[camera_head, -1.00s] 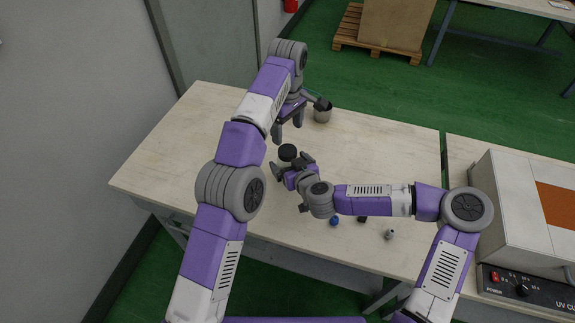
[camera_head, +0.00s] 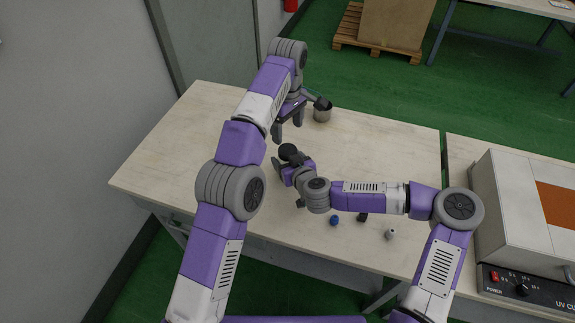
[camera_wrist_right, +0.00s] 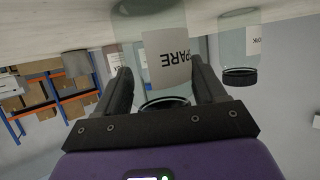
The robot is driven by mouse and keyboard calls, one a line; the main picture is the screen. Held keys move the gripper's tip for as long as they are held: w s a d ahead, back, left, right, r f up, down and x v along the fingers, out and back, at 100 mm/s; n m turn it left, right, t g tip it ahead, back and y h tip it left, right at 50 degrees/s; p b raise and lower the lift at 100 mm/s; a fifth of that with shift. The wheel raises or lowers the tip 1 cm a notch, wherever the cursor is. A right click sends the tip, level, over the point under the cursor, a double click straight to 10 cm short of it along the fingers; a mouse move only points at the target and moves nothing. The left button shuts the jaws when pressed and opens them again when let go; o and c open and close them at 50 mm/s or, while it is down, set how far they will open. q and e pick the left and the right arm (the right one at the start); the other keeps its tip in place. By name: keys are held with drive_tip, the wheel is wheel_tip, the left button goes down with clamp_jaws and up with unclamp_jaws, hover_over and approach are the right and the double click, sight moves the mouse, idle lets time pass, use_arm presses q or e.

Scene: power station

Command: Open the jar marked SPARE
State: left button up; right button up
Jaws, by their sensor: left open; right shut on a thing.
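The jar marked SPARE (camera_wrist_right: 166,62) is a clear jar with a white label reading "PARE" in the right wrist view, which shows upside down. In the head view its round dark top (camera_head: 288,151) shows; its body is mostly hidden. My right gripper (camera_wrist_right: 162,92) is shut on this jar, one finger on each side of it. In the head view the right gripper (camera_head: 284,168) is just in front of the dark top. My left gripper (camera_head: 288,130) is open and empty, fingers pointing down, a little behind the jar's top in the picture.
Another clear jar with a dark lid (camera_wrist_right: 240,77) shows in the right wrist view. A metal cup (camera_head: 322,113) stands behind. A blue knob (camera_head: 334,220), a dark block (camera_head: 362,217) and a small pale item (camera_head: 390,234) lie near the front edge. A UV box (camera_head: 520,205) stands right.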

sight(288, 150)
clamp_jaws()
use_arm(q)
drive_tip(key=m, duration=1)
drive_tip(key=shift+m, duration=0.3)
drive_tip(key=m, duration=1.6)
drive_tip(key=shift+m, duration=0.3)
drive_tip(key=m, duration=1.7)
drive_tip(key=shift+m, duration=0.4)
drive_tip(key=shift+f, duration=4)
